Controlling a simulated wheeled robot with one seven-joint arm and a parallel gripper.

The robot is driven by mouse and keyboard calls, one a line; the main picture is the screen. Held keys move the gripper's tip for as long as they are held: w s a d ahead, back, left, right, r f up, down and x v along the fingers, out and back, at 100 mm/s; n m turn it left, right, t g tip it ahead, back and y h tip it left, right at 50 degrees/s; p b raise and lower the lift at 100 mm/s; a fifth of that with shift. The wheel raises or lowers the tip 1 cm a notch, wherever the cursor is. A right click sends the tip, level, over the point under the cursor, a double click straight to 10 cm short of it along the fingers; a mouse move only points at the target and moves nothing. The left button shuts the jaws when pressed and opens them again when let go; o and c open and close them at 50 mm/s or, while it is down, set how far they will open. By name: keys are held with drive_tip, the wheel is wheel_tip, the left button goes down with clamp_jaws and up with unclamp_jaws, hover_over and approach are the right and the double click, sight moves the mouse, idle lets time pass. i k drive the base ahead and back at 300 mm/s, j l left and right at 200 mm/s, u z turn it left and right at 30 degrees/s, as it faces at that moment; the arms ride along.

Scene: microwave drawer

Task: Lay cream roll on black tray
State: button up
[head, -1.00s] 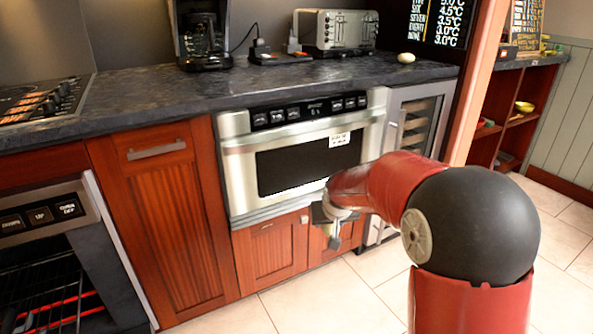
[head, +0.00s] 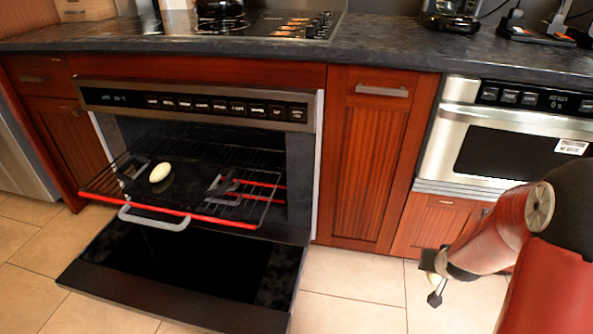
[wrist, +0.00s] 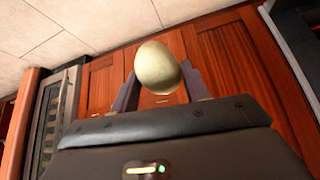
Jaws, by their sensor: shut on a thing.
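My gripper (wrist: 160,88) is shut on a cream roll (wrist: 158,66), pale and egg-shaped, between its two fingers in the wrist view. In the head view my gripper (head: 437,282) hangs low at the right, in front of the cabinets, and the roll in it cannot be made out. A black tray (head: 197,186) lies on the pulled-out rack of the open oven at the left, well apart from my gripper. A second pale oval roll (head: 160,172) lies on the left part of the tray.
The oven door (head: 180,285) is folded down and juts over the floor. The wire rack (head: 262,208) sticks out above it, with a grey handle in front. A closed microwave drawer (head: 515,140) is at the right. Tiled floor (head: 350,290) is clear between door and gripper.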

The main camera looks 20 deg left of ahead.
sight(191, 183)
drive_tip(key=u, duration=0.4)
drive_tip(key=i+l+u, duration=0.1)
drive_tip(key=u, duration=0.3)
drive_tip(key=l+u, duration=0.15)
drive_tip(key=u, duration=0.25)
drive_tip(key=i+l+u, duration=0.1)
drive_tip(key=u, duration=0.35)
drive_tip(key=l+u, duration=0.15)
drive_tip(key=u, duration=0.25)
